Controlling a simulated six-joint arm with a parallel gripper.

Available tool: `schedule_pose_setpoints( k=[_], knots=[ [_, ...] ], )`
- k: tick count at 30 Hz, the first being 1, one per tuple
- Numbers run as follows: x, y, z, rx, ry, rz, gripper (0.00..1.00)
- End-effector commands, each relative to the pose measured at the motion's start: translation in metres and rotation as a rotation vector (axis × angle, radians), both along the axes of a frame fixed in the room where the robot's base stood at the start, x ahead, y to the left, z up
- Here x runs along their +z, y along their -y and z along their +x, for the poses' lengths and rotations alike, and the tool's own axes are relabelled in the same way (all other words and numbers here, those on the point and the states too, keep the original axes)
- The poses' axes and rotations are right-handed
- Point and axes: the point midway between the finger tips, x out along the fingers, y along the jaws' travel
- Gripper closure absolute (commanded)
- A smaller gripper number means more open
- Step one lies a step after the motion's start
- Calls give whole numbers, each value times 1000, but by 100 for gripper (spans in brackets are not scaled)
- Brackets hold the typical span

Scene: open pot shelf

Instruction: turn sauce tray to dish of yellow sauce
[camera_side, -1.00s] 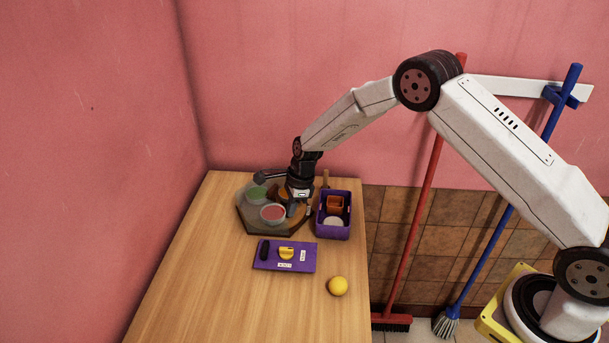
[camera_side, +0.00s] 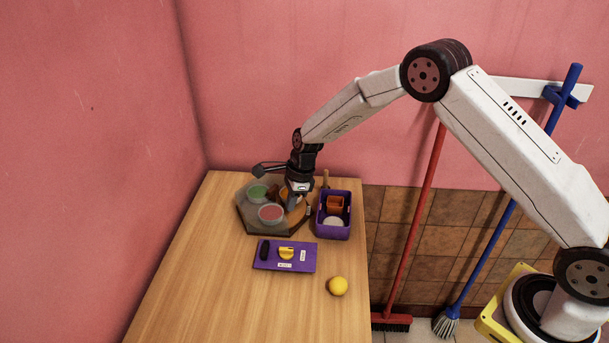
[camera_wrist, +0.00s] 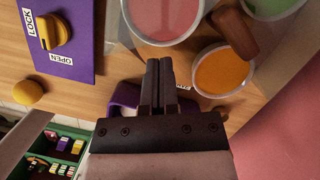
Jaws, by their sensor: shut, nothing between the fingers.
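The sauce tray (camera_side: 243,218) is a dark, many-sided tray at the table's far end. A red sauce dish (camera_side: 271,214) stands at its front and a green one (camera_side: 257,193) at the left. A dish of orange-yellow sauce (camera_wrist: 221,72) shows at the right in the wrist view, with a brown bar-like piece (camera_wrist: 235,33) beside it. My gripper (camera_side: 291,208) is over the tray's right part and hides some of it. In the wrist view its fingers (camera_wrist: 159,63) are together, empty, left of the orange-yellow dish. Contact with the tray cannot be told.
A purple bin (camera_side: 333,233) with an orange box stands just right of the tray. A purple panel (camera_side: 264,264) with a yellow knob lies in front, near a lemon (camera_side: 338,286). Walls close the back and left. The front left table is clear.

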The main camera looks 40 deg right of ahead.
Motion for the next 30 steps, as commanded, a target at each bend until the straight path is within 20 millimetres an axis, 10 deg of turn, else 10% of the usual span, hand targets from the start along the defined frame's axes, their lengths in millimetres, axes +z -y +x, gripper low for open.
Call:
schedule_pose_setpoints(
  k=[23, 30],
  knots=[
    [73, 17, -9, 0, 0, -1, 100],
    [73, 17, -8, 35, 12, -7, 27]
  ],
)
